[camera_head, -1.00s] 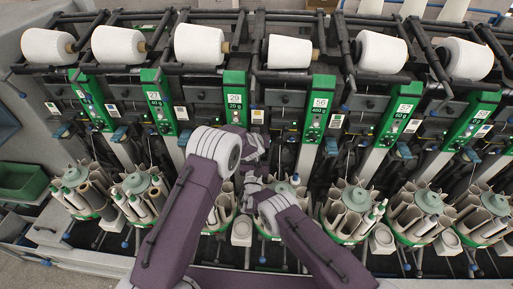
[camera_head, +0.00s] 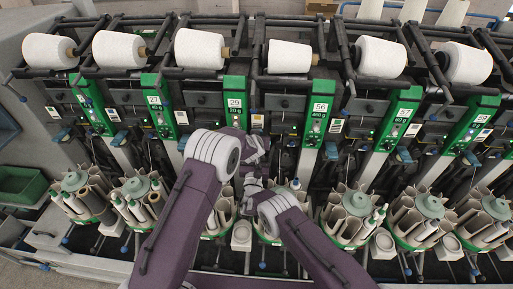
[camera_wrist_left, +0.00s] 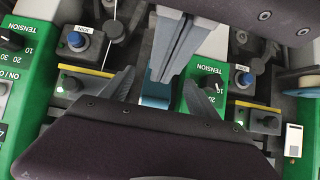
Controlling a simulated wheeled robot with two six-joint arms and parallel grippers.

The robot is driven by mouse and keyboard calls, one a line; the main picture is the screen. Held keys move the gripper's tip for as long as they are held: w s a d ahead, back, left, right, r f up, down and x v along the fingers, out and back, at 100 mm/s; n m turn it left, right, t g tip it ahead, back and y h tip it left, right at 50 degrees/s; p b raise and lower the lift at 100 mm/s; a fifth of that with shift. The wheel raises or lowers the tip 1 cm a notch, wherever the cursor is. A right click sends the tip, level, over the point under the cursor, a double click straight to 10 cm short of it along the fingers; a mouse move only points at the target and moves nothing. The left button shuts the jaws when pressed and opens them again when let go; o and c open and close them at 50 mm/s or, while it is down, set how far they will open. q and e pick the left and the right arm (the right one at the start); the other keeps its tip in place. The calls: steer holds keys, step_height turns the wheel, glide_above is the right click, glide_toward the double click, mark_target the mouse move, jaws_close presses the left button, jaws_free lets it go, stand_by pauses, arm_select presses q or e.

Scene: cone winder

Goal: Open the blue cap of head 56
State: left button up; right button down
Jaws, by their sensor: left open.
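Head 56 has a green panel (camera_head: 318,112), right of the centre in the head view. In the left wrist view a teal-blue cap (camera_wrist_left: 155,92) lies between the two dark fingers of my left gripper (camera_wrist_left: 157,88). The fingers are spread apart, with room on both sides of the cap. Its lower part is hidden by the gripper body. In the head view my arm links cover the gripper and the area between heads 29 and 56. Which head the cap in the wrist view belongs to cannot be read there.
Green panels with a tension knob (camera_wrist_left: 208,84) and a blue button (camera_wrist_left: 244,79) flank the gripper closely. White yarn cones (camera_head: 290,56) line the top. Bobbin magazines (camera_head: 351,215) stand in a row below. A green bin (camera_head: 24,184) is at far left.

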arm_select(q)
step_height(320, 180, up, 8)
steer(key=s+a+f+g, duration=0.1)
steer(key=s+a+g, duration=0.2)
steer(key=s, duration=1)
steer(key=s+a+f+g+b, duration=0.1)
steer(key=s+a, duration=0.4)
steer(key=s, duration=0.9)
steer(key=s+a+f+g, duration=0.3)
steer(key=s+g, duration=0.2)
steer(key=s, duration=0.8)
steer(key=shift+s+a+f+g, duration=0.2)
steer(key=shift+a+f+g, duration=0.1)
steer(key=shift+a, duration=0.1)
arm_select(e)
steer(key=shift+s+f, duration=0.2)
steer(key=shift+f, duration=0.2)
arm_select(q)
steer(key=shift+f+b, duration=0.4)
steer(key=shift+b, duration=0.25)
arm_select(e)
steer(key=v, duration=0.9)
